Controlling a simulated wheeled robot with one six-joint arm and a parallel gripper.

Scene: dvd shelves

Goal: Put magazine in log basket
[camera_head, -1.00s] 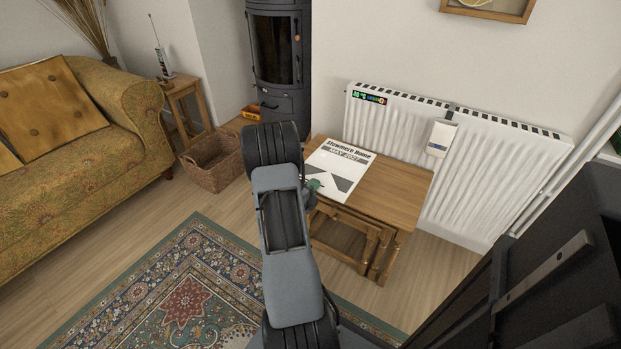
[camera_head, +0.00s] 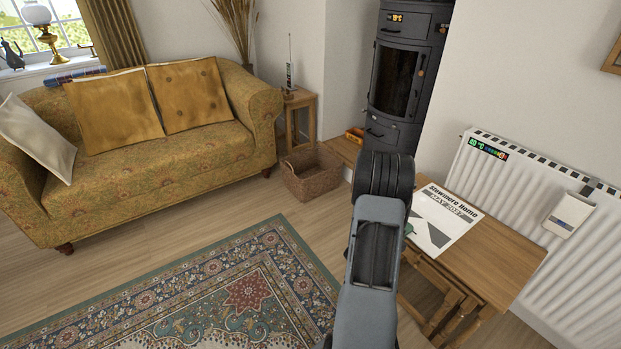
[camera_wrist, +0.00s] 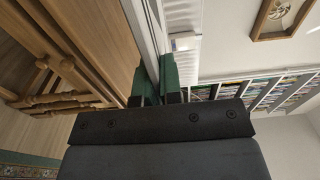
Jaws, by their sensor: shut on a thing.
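The magazine (camera_head: 452,212), white with a grey-and-black cover reading "Stewmore Home MAY 2027", is at the wooden side table on the right. My gripper (camera_head: 408,229) is shut on its near-left edge; my arm hides part of the gripper. In the wrist view, the green fingers (camera_wrist: 154,82) close around the magazine's thin pale edge (camera_wrist: 149,28). Whether the magazine touches the tabletop or hovers just above it, I cannot tell. The log basket (camera_head: 316,186), brown wicker, stands on the floor left of the table and looks empty.
The wooden side table (camera_head: 500,262) stands before the white radiator (camera_head: 485,180). A black stove (camera_head: 396,85) is behind my arm. A patterned sofa (camera_head: 150,165) and a small stand (camera_head: 301,118) are near the basket. Floor and rug (camera_head: 235,290) are clear at left.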

